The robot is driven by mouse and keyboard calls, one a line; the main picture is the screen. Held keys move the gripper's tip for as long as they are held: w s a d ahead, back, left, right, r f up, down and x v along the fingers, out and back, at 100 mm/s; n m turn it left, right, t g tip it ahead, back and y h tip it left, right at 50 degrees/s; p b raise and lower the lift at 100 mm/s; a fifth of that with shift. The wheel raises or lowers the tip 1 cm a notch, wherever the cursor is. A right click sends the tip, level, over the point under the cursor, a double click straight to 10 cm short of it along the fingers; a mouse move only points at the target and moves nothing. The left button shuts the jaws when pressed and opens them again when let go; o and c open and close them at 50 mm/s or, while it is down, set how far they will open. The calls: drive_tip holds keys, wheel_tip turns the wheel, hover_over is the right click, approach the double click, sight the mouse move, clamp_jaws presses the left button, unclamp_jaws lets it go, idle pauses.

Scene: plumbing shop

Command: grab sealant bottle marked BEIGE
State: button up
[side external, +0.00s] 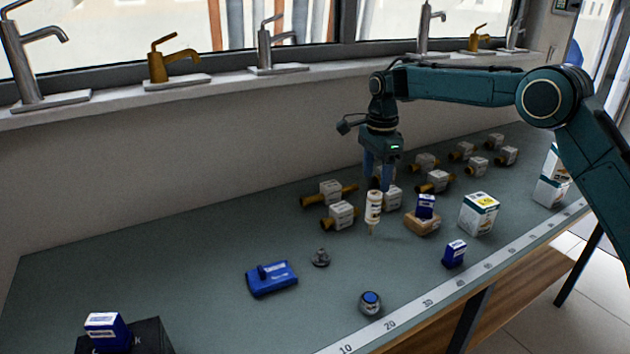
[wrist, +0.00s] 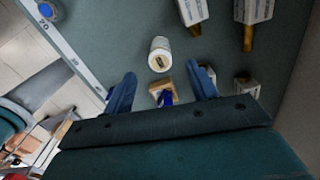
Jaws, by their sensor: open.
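A pale cream sealant bottle (side external: 374,208) stands on the bench with its narrow tip pointing down. In the wrist view the bottle (wrist: 160,55) shows as a whitish cylinder with a dark mark on its end; I cannot read the wording. My gripper (side external: 378,182) points down, just above and behind the bottle in the side view. In the wrist view my gripper (wrist: 163,82) is open, with its two blue fingers apart and nothing gripped. The bottle lies beyond the fingertips, roughly centred between them.
A brown block with a blue box (side external: 426,206) on it stands right of the bottle. Boxed brass fittings (side external: 341,214) stand left and behind. A white carton (side external: 479,213), a blue box (side external: 454,253), a blue case (side external: 271,278) and a round blue-topped item (side external: 370,302) are spread around.

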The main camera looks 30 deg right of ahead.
sight(375, 193)
drive_tip(key=shift+f, duration=2.6)
drive_tip(key=shift+f, duration=2.55)
drive_tip(key=c, duration=1.1)
drive_tip(key=shift+r, duration=0.15)
wheel_tip(375, 193, up, 20)
drive_tip(key=shift+f, duration=0.15)
